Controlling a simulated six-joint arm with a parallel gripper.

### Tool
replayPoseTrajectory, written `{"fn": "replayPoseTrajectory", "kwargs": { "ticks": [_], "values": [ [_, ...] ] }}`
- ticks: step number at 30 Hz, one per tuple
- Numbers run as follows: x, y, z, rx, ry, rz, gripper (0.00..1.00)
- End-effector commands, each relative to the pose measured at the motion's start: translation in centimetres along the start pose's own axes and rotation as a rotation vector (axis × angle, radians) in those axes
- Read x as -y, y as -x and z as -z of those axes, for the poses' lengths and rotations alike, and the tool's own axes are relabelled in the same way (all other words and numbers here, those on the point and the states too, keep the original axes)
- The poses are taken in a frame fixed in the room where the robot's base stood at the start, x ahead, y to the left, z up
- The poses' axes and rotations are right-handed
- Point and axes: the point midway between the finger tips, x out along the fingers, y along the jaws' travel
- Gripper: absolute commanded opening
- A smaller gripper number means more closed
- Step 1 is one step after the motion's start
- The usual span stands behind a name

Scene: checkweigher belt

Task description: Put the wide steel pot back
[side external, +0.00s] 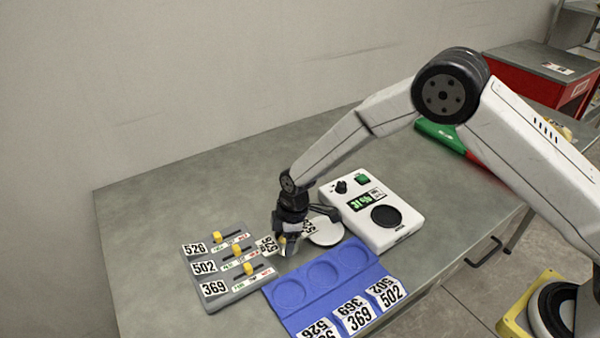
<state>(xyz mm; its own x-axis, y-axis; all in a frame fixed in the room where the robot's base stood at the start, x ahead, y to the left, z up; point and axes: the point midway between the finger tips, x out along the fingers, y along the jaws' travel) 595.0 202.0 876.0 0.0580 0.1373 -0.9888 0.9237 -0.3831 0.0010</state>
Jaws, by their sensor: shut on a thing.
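My gripper (286,241) points down between the grey slider panel and the white round plate. It is shut on a small pale thing, which appears to be the wide steel pot but is mostly hidden by the fingers. White number labels show on either side of the gripper. The blue tray (336,294) has several round recesses that look empty, with the labels 526, 369 and 502 along its front. My gripper is just beyond the tray's far left corner. I cannot tell whether the held thing touches the table.
The grey panel (234,292) at left has yellow sliders. The table's back left is clear.

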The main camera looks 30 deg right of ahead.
Motion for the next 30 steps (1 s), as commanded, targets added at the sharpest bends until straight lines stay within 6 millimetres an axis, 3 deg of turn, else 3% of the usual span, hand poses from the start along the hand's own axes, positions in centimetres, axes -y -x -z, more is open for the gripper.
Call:
{"fn": "replayPoseTrajectory", "kwargs": {
  "ticks": [4,5,6,20,30],
  "values": [
    [0.0,-0.3,0.0,0.0,0.0,0.0,0.01],
    [0.0,-0.3,-0.1,0.0,0.0,0.0,0.85],
    [0.0,-0.3,-0.1,0.0,0.0,0.0,0.97],
    [0.0,0.3,0.0,0.0,0.0,0.0,1.0],
    [0.0,3.6,0.0,-0.001,0.0,-0.001,1.0]
  ]
}}
